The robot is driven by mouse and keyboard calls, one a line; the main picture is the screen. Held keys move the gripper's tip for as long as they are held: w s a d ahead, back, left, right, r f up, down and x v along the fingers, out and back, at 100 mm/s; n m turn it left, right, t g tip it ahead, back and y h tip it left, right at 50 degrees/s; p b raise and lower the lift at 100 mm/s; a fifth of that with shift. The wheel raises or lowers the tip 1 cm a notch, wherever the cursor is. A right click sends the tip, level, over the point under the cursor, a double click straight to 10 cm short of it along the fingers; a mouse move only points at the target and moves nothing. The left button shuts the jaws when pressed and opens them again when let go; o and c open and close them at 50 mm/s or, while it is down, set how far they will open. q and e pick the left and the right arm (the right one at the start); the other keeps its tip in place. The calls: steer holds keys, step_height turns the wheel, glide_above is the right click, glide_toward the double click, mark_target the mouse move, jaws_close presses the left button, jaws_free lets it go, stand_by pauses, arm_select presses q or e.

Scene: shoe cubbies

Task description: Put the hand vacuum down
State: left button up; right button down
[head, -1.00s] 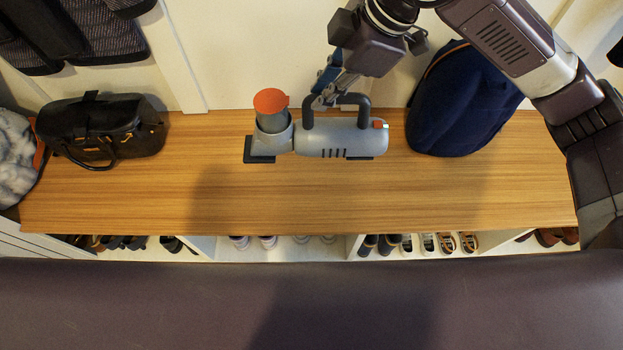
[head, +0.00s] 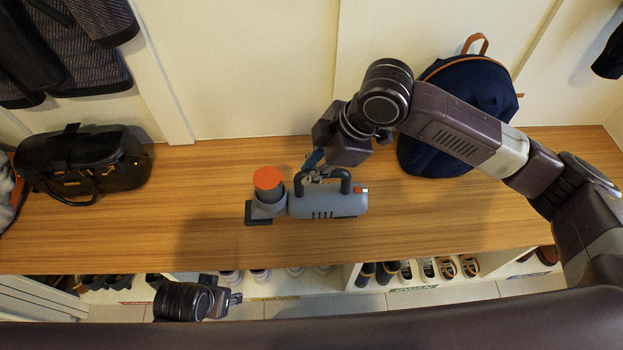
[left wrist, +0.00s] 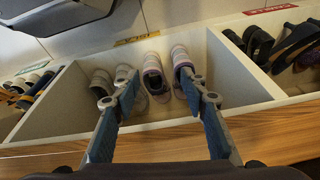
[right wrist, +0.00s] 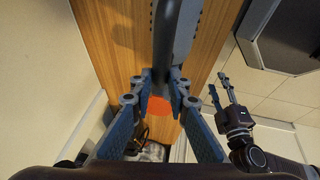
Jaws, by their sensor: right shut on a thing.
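The grey hand vacuum (head: 335,202) has a dark handle and a red-orange disc at its nozzle end. It shows over the wooden bench top (head: 420,215); I cannot tell whether its underside touches the wood. My right gripper (head: 318,176) is shut on its handle from above. In the right wrist view the dark handle (right wrist: 163,45) runs between the fingers. My left gripper (head: 236,298) is in front of the bench edge. In the left wrist view its fingers (left wrist: 160,85) are apart and empty, in front of cubbies with shoes.
A black handbag (head: 80,165) stands at the bench's left and a navy backpack (head: 460,110) at the back right. Shoes (head: 430,268) fill cubbies under the bench. Bare wood lies on both sides of the vacuum. Coats (head: 70,50) hang at upper left.

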steer(key=shift+f+b, duration=0.4)
steer(key=shift+f, duration=1.3)
arm_select(q)
step_height(320, 180, up, 3)
steer(key=shift+r, duration=0.2)
arm_select(e)
steer(key=c, duration=2.3)
jaws_free()
steer(key=shift+f, duration=0.15)
arm_select(q)
steer(key=shift+f, duration=0.1)
arm_select(e)
steer(key=o, duration=0.5)
steer(key=shift+c, duration=0.2)
arm_select(q)
step_height(320, 180, down, 10)
steer(key=s+p, duration=0.1)
steer(key=p, duration=0.2)
steer(key=shift+s, duration=0.25)
arm_select(e)
steer(key=v, duration=1.2)
